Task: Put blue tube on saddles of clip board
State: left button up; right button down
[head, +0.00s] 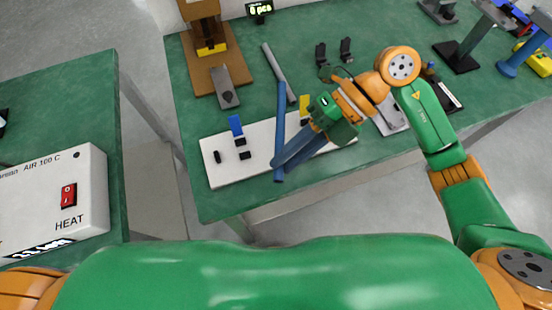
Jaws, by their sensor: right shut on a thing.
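The blue tube (281,115) is long and thin and reaches across the white clip board (225,172) from its far side past its near edge. My right gripper (279,163) is shut on the tube near its near end, over the board. The board carries a blue clip (236,125), a yellow clip (304,103) and small black pieces (245,155) at its left. The gripper hides part of the board's right half. I cannot tell whether the tube touches the board. My left gripper is not in view.
A grey tube (275,67) lies behind the board. A wooden stand (225,75) is at the back left, and black holders (346,49) stand behind my right wrist. A white HEAT box (50,205) sits on the separate left table, with a floor gap between tables.

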jog(key=f, duration=0.1)
jog(key=a+f, duration=0.1)
jog(key=f, duration=0.1)
jog(key=a+f, duration=0.1)
jog(key=f, duration=0.1)
jog(key=shift+w+f, duration=0.1)
jog(key=shift+w, duration=0.2)
jog(key=shift+f, duration=0.35)
jog(key=c, duration=1.1)
grip_release()
jog(key=shift+o, duration=0.2)
jog(key=shift+r, duration=0.1)
jog(key=shift+w+d+r, duration=0.15)
jog(key=shift+d+r, duration=0.05)
jog(key=v, duration=1.1)
jog(key=shift+d+r+b, duration=0.15)
jog(key=shift+r+b, duration=0.1)
jog(key=shift+b, duration=0.15)
